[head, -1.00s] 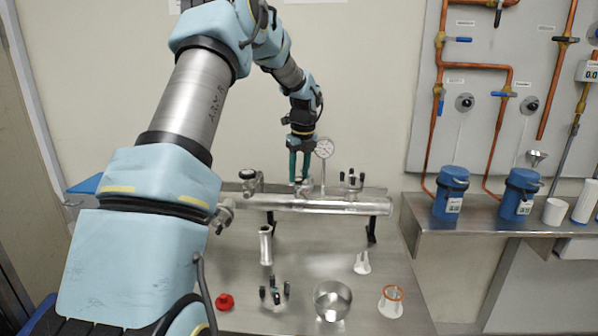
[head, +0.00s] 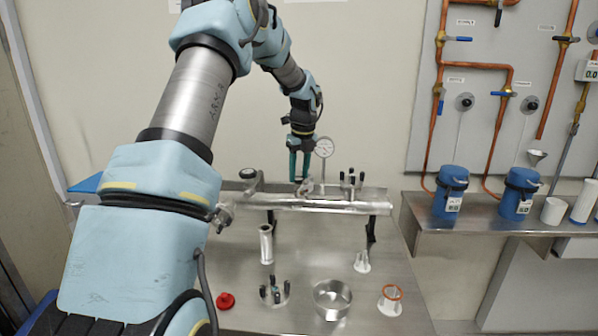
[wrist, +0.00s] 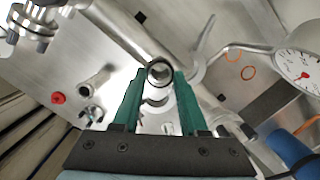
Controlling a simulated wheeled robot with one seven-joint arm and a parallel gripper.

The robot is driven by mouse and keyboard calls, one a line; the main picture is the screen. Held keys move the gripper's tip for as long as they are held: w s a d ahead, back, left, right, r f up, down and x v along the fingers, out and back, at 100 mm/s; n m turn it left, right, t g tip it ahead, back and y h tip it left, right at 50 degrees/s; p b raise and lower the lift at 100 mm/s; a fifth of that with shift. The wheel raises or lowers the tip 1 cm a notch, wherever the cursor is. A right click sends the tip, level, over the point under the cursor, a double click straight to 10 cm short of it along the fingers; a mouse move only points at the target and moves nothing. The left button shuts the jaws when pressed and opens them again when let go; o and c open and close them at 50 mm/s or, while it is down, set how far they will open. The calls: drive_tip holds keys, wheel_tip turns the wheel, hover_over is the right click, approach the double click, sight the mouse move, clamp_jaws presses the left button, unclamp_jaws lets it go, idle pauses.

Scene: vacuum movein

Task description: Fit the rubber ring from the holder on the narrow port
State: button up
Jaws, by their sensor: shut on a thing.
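My gripper (head: 299,181) points down at the metal pipe manifold (head: 330,206), its two green fingers on either side of a short upright port. In the wrist view, the fingertips (wrist: 160,71) flank the round mouth of the narrow port (wrist: 159,77). A thin dark ring (wrist: 149,67), apparently the rubber ring, shows around this mouth between the fingertips. The gripper is shut on it. I cannot tell whether it sits on the port or just above it. A white pronged holder (head: 362,262) stands on the table with no ring visible on it.
Another white holder (head: 391,305) carries an orange ring (head: 391,292). A steel bowl (head: 332,299), a red cap (head: 225,301) and a clamp with black knobs (head: 274,291) stand on the table. A pressure gauge (head: 324,148) rises close to the right of my gripper.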

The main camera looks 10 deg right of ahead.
drive_tip(key=shift+f, duration=0.5)
idle(1.1)
drive_tip(key=o, duration=1.2)
wheel_tip(320, 180, up, 11)
drive_tip(key=s+b, duration=0.1)
drive_tip(key=b, duration=0.1)
drive_tip(key=shift+s+d+f+b, duration=0.2)
drive_tip(key=shift+s+d+b, duration=0.1)
drive_tip(key=shift+b, duration=0.1)
drive_tip(key=shift+a, duration=0.1)
drive_tip(key=s+a+f+n, duration=0.4)
drive_tip(key=s+a+n, duration=0.3)
drive_tip(key=s+n, duration=0.2)
drive_tip(key=s+a+f+n, duration=0.4)
drive_tip(key=s+a+n, duration=0.3)
drive_tip(key=s+n, duration=0.2)
drive_tip(key=s+a+f+n, duration=0.4)
drive_tip(key=s+a+n, duration=0.2)
drive_tip(key=s+n, duration=0.3)
drive_tip(key=n, duration=0.3)
drive_tip(key=shift+s+a+f+h, duration=0.25)
drive_tip(key=shift+s+a+h, duration=0.15)
